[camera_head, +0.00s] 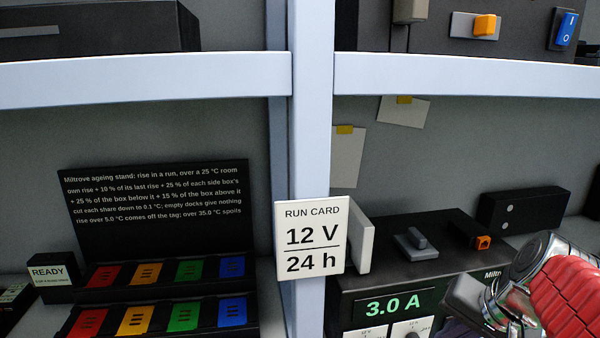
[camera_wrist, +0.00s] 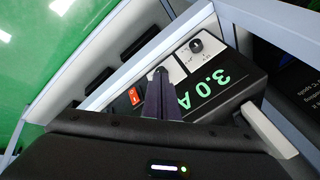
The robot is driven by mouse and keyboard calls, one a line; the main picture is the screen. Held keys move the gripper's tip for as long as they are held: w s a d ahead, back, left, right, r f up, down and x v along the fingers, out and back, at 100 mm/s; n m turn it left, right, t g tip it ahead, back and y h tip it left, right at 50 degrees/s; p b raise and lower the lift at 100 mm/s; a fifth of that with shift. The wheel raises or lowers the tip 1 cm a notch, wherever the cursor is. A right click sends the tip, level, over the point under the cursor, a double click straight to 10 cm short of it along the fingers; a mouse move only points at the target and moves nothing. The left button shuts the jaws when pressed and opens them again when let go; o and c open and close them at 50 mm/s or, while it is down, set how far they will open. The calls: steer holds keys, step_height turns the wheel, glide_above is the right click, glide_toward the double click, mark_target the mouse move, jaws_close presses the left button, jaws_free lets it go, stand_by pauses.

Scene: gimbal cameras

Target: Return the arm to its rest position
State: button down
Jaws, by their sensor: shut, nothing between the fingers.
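My arm (camera_head: 555,290), with a red ribbed sleeve and shiny metal parts, reaches in at the lower right of the head view. My gripper (camera_wrist: 160,75) shows in the wrist view as two dark fingers pressed together, with nothing between them. In that view they overlap the front of a black power unit (camera_wrist: 240,75), whose green display reads 3.0 A upside down. I cannot tell whether the fingers touch it. The same unit (camera_head: 385,270) stands in the lower right bay in the head view, partly covered by my arm.
A white run card (camera_head: 310,240) reading 12 V, 24 h hangs at the pale upright post (camera_head: 311,120). Left are a black text panel (camera_head: 155,210), coloured docks (camera_head: 165,270) and a READY block (camera_head: 52,275). A pale shelf beam (camera_head: 150,80) crosses above.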

steer(key=s+a+f+n+h, duration=0.1)
steer(key=s+a+f+n, duration=0.2)
steer(key=s+a+n, duration=0.4)
steer(key=shift+s+a+n, duration=0.3)
steer(key=shift+a, duration=1.45)
